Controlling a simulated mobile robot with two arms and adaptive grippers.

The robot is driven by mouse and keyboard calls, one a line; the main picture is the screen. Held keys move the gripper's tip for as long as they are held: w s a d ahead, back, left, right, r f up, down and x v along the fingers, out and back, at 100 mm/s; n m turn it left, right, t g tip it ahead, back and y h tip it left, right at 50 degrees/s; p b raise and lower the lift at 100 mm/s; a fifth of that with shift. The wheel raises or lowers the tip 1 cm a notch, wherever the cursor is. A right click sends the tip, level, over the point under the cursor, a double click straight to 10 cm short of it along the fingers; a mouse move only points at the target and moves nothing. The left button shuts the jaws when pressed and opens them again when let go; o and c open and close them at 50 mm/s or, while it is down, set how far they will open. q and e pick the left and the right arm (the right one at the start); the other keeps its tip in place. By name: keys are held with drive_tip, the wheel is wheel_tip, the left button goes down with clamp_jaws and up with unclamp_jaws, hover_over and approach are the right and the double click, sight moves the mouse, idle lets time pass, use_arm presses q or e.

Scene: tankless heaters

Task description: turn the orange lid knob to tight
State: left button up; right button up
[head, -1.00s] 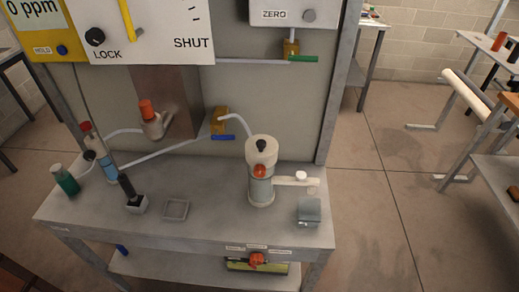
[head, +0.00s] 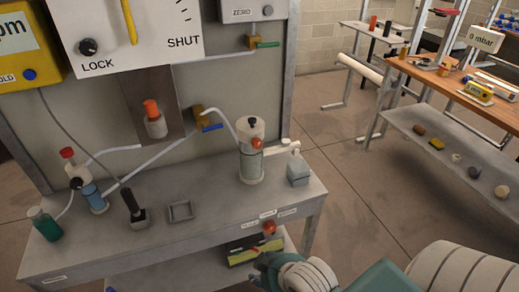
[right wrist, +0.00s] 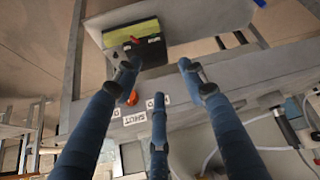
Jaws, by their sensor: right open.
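Several orange knobs show in the head view, and I cannot tell which is the lid knob. One orange knob (head: 269,228) is on the bench's front edge beside small white labels. Another orange knob (head: 256,143) is on the side of the white-and-clear canister (head: 250,160). My right gripper (head: 264,264) is just below the front edge, apart from that knob. In the right wrist view its fingers (right wrist: 158,72) are spread and empty, with the front knob (right wrist: 132,98) near the left finger. My left gripper is out of view.
The metal bench (head: 185,238) carries a small grey tray (head: 181,211), a black-handled device (head: 132,206), a green bottle (head: 45,225) and a grey box (head: 298,172). A black-and-yellow box (head: 245,249) is on the lower shelf. Open floor lies right of the bench.

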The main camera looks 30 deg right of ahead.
drive_tip(key=w+d+r+m+t+h, duration=0.2)
drive_tip(key=w+d+r+t, duration=0.4)
drive_tip(key=w+r, duration=0.45)
drive_tip(key=m+t+h, duration=0.1)
drive_tip(key=t+h, duration=0.1)
drive_tip(key=t, duration=0.3)
approach(258, 146)
drive_tip(key=p+x, duration=0.2)
drive_tip(key=x, duration=0.7)
drive_tip(key=shift+w+d, duration=0.1)
drive_tip(key=shift+w, duration=0.1)
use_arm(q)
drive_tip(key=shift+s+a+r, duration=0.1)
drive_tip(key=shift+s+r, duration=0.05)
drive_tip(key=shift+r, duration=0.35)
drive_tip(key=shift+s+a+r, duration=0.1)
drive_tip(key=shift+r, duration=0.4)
use_arm(e)
drive_tip(key=shift+f, duration=0.1)
